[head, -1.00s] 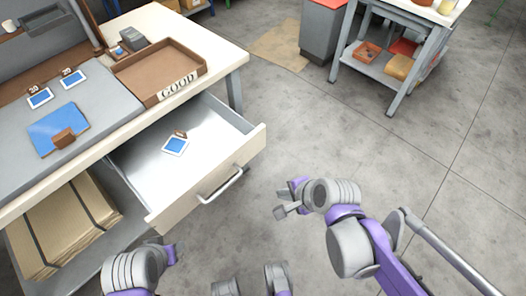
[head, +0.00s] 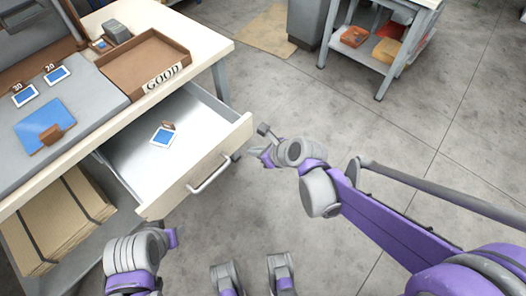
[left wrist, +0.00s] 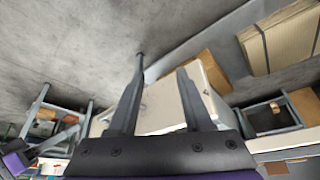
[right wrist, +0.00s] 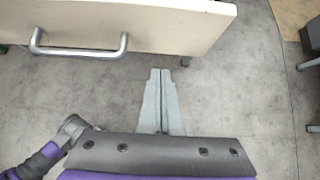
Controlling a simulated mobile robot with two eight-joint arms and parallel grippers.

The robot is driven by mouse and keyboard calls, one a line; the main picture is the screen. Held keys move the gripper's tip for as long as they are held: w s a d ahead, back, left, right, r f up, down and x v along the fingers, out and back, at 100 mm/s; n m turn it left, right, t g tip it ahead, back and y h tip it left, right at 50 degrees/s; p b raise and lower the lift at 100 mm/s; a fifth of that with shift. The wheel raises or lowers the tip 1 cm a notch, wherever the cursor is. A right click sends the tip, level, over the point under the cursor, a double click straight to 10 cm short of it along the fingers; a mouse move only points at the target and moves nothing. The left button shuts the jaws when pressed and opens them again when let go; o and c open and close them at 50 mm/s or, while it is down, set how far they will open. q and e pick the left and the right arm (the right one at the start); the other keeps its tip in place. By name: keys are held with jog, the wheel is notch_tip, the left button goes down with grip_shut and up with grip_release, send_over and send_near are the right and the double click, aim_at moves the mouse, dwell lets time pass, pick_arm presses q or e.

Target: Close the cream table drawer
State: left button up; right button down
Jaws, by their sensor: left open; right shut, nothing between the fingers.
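The cream table drawer (head: 195,165) is pulled out from under the table, its bar handle (head: 212,176) on the front. A blue-and-white card with a small brown piece (head: 162,136) lies inside. In the right wrist view the drawer front (right wrist: 150,22) spans the top, with its handle (right wrist: 78,48) at left. My right gripper (head: 262,146) is shut and empty, just off the right end of the drawer front; its fingers (right wrist: 162,75) point toward the front, apart from it. My left gripper (left wrist: 160,75) is open and empty, and is mostly hidden in the head view.
The table (head: 208,50) bears a brown GOOD tray (head: 143,62), a blue board (head: 44,124) and small cards. Cardboard (head: 50,222) lies on the shelf below. A grey cart (head: 385,62) stands at the back right.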

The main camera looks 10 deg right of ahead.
aim_at(235, 143)
pick_arm(q)
jog(key=shift+f, duration=0.45)
pick_arm(e)
jog(key=shift+w+a+f, duration=0.25)
jog(key=shift+w+a, duration=0.3)
jog(key=shift+w, duration=0.2)
jog(key=shift+w+a+f, duration=0.3)
jog(key=shift+w+a, duration=0.25)
jog(key=shift+w, duration=0.2)
jog(key=shift+w+a+f, duration=0.25)
jog(key=shift+w+a, duration=0.3)
jog(key=shift+w, duration=0.2)
